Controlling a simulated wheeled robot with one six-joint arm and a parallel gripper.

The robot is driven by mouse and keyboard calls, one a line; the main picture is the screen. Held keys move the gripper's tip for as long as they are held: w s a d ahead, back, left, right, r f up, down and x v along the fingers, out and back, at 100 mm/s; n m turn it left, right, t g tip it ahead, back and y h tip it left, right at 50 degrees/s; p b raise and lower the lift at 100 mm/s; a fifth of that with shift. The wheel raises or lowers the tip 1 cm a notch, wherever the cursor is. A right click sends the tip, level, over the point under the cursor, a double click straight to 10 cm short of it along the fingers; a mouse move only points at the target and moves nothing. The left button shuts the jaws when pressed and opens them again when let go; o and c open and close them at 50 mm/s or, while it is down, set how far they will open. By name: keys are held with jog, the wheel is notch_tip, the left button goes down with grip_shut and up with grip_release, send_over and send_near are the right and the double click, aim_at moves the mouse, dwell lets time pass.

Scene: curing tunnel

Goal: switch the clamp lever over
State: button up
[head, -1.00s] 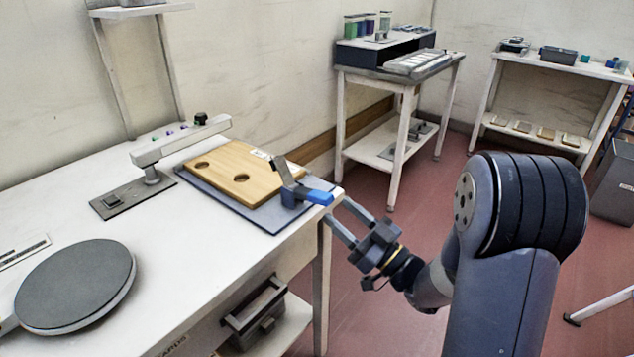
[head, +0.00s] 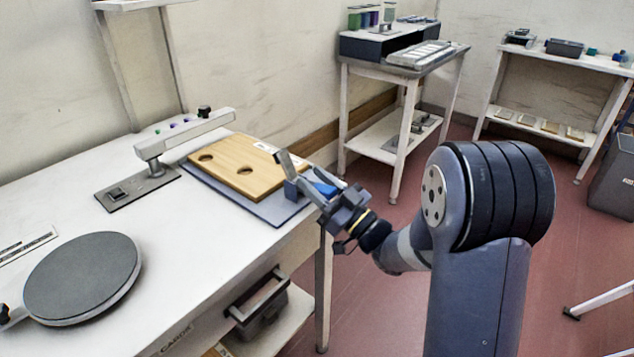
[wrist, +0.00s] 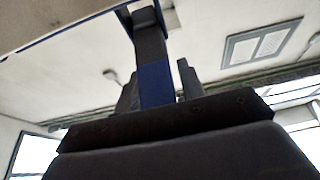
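The clamp lever has a blue handle (head: 325,190) and stands at the right front corner of a blue-grey plate (head: 262,209) on the workbench. A grey clamp arm (head: 290,163) slants up from its base. My gripper (head: 314,188) is at the handle, with its fingers on either side of it. In the wrist view the blue handle (wrist: 155,84) runs between the two fingers (wrist: 160,88). A small gap shows beside the right finger, so the gripper looks open around the handle. Contact at the left finger cannot be told.
A wooden board with holes (head: 235,163) lies on the plate. A grey post with an arm (head: 185,136) stands left of it, and a round dark turntable (head: 83,277) is at the front left. A dark bin (head: 262,307) sits under the bench.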

grip_shut()
